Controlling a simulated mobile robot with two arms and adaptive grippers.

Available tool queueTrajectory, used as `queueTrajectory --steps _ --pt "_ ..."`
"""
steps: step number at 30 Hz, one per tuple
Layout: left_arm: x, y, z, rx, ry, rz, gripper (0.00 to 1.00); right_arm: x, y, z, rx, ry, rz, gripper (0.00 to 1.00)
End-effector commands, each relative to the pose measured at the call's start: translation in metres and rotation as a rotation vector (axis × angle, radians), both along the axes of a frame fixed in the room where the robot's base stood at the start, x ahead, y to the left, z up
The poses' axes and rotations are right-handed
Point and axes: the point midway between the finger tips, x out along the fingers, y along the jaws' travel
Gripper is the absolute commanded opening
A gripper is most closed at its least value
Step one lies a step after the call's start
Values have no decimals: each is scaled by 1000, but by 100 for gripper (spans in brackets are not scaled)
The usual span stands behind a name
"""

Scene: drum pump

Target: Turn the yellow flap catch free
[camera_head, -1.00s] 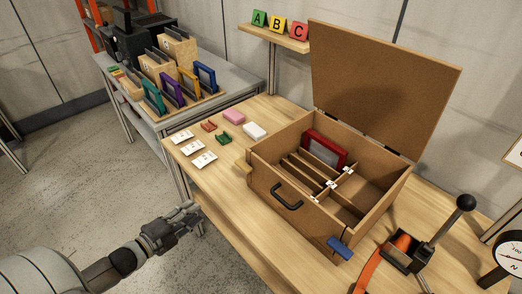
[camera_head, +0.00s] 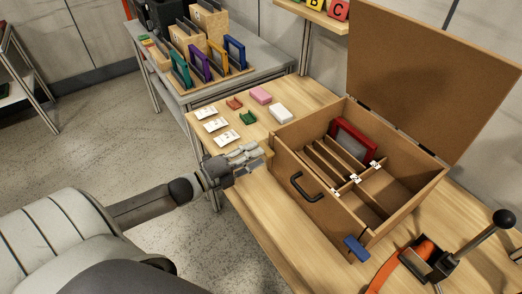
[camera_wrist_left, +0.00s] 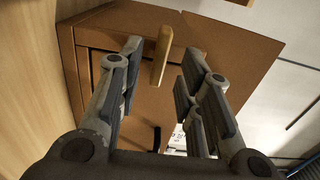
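The yellow flap catch (camera_wrist_left: 161,58) is a narrow upright bar on the end face of the brown wooden case (camera_head: 310,195). In the left wrist view it shows between and beyond the two fingers of my left gripper (camera_wrist_left: 160,75). The fingers stand apart with a gap on each side of the catch; I see no clear contact. In the head view my left gripper (camera_head: 248,158) is at the case's left end and hides most or all of the catch. The case's lid (camera_head: 430,75) stands open. My right gripper is not in view.
A blue catch (camera_head: 356,248) is on the case's right front corner, and a black handle (camera_head: 303,186) on its front. White cards (camera_head: 212,125) and small coloured blocks lie on the table left of the case. A lever device (camera_head: 440,260) stands at right.

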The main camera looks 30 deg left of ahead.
Motion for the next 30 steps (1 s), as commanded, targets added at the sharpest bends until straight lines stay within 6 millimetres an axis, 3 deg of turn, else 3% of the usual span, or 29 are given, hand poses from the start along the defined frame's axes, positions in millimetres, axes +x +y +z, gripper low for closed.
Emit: queueTrajectory --steps 9,20,28,30 --pt "26 -10 0 0 0 1 33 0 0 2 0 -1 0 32" --pt "29 -12 0 -1 1 0 33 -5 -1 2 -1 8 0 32" --pt "28 -12 0 0 1 0 2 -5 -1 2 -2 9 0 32" --pt "28 -12 0 -1 1 0 0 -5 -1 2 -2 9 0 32"
